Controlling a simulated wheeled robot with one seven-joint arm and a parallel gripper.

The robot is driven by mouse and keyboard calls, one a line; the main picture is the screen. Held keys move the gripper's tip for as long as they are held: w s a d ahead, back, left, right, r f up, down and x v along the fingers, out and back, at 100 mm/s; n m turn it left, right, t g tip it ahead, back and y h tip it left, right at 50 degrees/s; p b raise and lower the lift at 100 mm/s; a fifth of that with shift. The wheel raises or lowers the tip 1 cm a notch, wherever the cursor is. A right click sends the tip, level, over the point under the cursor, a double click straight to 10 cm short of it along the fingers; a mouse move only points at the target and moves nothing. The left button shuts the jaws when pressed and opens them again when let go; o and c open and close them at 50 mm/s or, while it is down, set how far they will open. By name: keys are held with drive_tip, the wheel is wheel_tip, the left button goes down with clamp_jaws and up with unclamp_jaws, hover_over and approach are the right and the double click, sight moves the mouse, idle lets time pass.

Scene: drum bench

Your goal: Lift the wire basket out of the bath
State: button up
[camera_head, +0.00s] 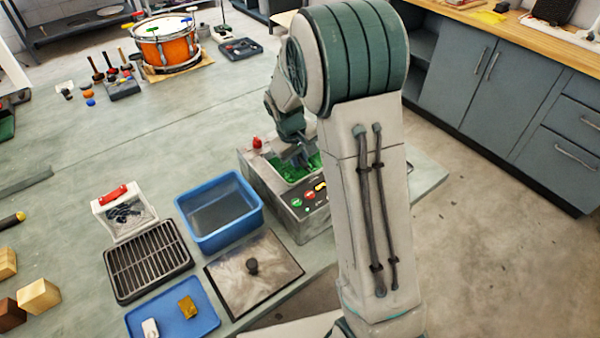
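The bath (297,215) is a grey box with coloured buttons on its front and bright green inside its open top. My gripper (302,160) points down at the bath's opening, low over or just inside it. My arm hides much of the bath's right side. I cannot make out the wire basket clearly in the green, nor whether the fingers are open or shut on anything. A red knob-like thing (257,142) shows at the bath's back left corner.
Left of the bath are a blue tub (184,212), a square lid (290,268) with a black knob, a black rack (115,287), a pale red-handled container (103,208) and a blue tray (207,322). An orange drum (167,50) stands far back.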

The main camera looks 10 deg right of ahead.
sight(299, 158)
clamp_jaws()
wheel_tip(299, 158, up, 10)
drive_tip(key=shift+r+b, duration=0.1)
drive_tip(key=shift+b, duration=0.35)
drive_tip(key=shift+r, duration=0.1)
